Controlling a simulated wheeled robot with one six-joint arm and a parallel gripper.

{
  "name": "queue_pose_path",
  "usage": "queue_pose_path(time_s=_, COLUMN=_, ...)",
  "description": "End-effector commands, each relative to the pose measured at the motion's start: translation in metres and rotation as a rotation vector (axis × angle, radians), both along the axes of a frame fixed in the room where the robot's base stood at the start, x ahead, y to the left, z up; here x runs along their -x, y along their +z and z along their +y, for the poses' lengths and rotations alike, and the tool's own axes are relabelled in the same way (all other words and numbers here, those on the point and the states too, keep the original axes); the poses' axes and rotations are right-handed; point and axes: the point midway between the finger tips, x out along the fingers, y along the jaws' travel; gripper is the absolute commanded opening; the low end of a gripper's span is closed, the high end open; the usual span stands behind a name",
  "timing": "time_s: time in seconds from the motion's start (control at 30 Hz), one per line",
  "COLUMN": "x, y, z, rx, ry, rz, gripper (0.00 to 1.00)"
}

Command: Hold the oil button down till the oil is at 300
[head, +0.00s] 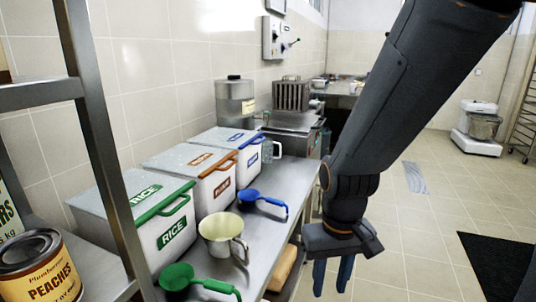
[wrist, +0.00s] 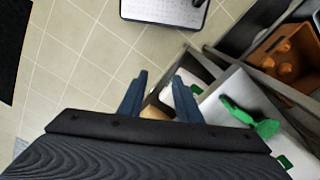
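My gripper (head: 331,284) hangs fingers down over the floor, to the right of the counter's front edge. Its two blue fingers are apart and empty, as the wrist view also shows (wrist: 160,84). I cannot make out which part is the oil button, and no oil reading is legible.
The steel counter (head: 272,226) holds a RICE bin (head: 150,205), more lidded bins, a blue scoop (head: 262,203), a green scoop (head: 190,284) and a pale jug (head: 222,236). A shelf post (head: 103,150) stands at left. Tiled floor (head: 410,215) is open at right; a dark mat (head: 500,262) lies there.

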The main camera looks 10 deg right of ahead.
Motion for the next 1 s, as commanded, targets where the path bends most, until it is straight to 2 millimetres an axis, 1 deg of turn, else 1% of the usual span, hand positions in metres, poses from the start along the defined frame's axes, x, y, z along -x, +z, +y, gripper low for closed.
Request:
queue_pose_path(time_s=0.3, x=0.0, y=0.0, z=0.0, rx=0.0, ry=0.0, rz=0.0, gripper=0.31)
queue_pose_path(time_s=0.37, x=0.0, y=0.0, z=0.0, rx=0.0, ry=0.0, rz=0.0, gripper=0.23)
queue_pose_path(time_s=0.4, x=0.0, y=0.0, z=0.0, rx=0.0, ry=0.0, rz=0.0, gripper=0.16)
queue_pose_path(time_s=0.5, x=0.0, y=0.0, z=0.0, rx=0.0, ry=0.0, rz=0.0, gripper=0.0)
queue_pose_path(time_s=1.0, x=0.0, y=0.0, z=0.0, rx=0.0, ry=0.0, rz=0.0, gripper=0.0)
